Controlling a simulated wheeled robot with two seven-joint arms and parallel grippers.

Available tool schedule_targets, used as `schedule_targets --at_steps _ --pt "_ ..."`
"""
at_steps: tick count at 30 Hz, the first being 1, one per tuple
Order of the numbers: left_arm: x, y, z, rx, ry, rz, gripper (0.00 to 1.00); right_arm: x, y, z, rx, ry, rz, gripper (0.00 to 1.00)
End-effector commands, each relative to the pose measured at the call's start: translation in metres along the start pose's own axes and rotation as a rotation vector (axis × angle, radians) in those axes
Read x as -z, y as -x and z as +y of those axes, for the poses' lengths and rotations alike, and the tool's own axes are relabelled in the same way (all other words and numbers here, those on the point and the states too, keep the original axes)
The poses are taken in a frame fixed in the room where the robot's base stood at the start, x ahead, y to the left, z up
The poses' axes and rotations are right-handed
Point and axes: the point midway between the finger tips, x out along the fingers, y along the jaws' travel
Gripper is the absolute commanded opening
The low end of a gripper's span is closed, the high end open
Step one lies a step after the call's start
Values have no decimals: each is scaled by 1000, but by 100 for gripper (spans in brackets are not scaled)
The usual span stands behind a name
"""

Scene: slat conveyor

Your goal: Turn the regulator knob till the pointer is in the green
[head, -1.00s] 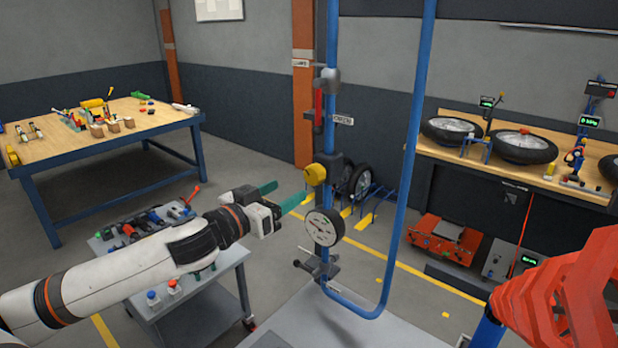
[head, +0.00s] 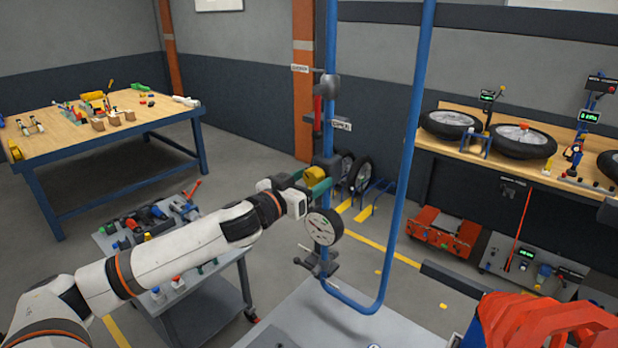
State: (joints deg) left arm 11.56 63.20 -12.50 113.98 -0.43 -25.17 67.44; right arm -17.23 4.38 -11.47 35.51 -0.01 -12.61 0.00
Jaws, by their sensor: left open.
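The yellow regulator knob (head: 315,174) sits on the blue pipe, above the round gauge. My left gripper (head: 317,181) is open, with its green fingers around the knob, one on the far side and one on the near side. I cannot tell whether the fingers touch it. The gauge (head: 322,227) has a white face and dark rim; its pointer and green zone are too small to read. My right gripper is not in view.
A blue pipe frame (head: 408,170) stands upright around the gauge. A valve fitting (head: 318,262) juts out below it. A grey tool cart (head: 215,285) stands under my left arm. A wooden workbench (head: 75,140) is at the back left.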

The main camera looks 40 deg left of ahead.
Motion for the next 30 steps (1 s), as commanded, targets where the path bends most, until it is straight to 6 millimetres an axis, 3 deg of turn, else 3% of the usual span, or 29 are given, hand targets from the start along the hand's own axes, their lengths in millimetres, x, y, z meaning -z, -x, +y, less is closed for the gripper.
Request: schedule_targets --at_steps 7,15,30 --pt "1 0 0 1 0 0 62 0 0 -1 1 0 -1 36" --pt "0 0 0 1 0 0 18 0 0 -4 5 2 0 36" --pt "0 0 0 0 -139 0 18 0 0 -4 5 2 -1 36"
